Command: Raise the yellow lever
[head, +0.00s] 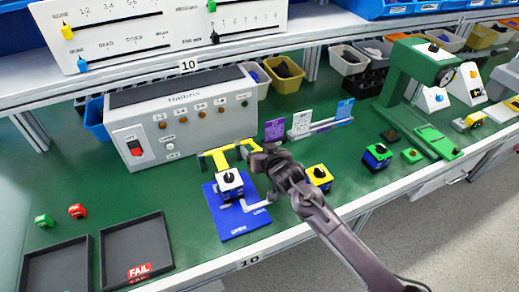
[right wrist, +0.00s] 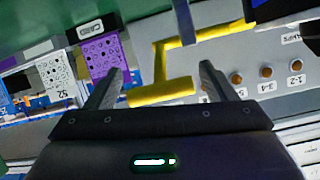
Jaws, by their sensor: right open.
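The yellow lever (head: 220,157) stands in front of the grey test box, behind the blue fixture plate (head: 232,222). A white-topped switch block (head: 229,183) with a black knob sits on the plate. My right gripper (head: 262,158) is at the right end of the lever and partly hides it. In the right wrist view the lever's yellow crossbar (right wrist: 162,94) lies between the two spread fingers of my right gripper (right wrist: 162,70). The fingers are open and I see no clear contact with the bar. My left gripper is not in view.
The grey test box (head: 180,115) with a red switch stands behind. A yellow block (head: 319,177) sits close to the right arm. A green press (head: 405,85) stands at the right. Two dark trays (head: 135,250) lie at the front left.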

